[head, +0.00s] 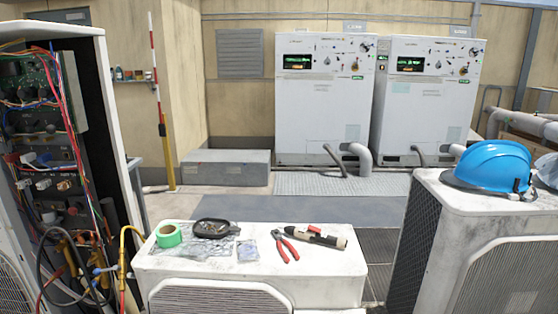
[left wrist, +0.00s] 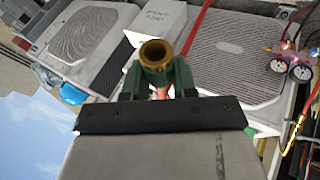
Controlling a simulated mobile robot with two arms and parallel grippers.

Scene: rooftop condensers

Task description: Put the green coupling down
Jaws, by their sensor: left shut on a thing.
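The coupling (left wrist: 157,52) shows in the left wrist view as a brass-coloured ring with an open, dark bore facing the camera. My left gripper (left wrist: 158,82) is shut on it, with dark green parts on both sides of the ring. I cannot tell how much of that green is coupling and how much is finger. The lower part of the coupling is hidden. Neither gripper shows in the head view, and my right gripper is in no view.
A white condenser top (head: 190,268) holds a green tape roll (head: 168,236), black dish (head: 211,228), red pliers (head: 286,246) and torch-like tool (head: 314,237). Its front right is clear. A blue hard hat (head: 494,165) sits on the right unit. An open wired cabinet (head: 95,90) stands left.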

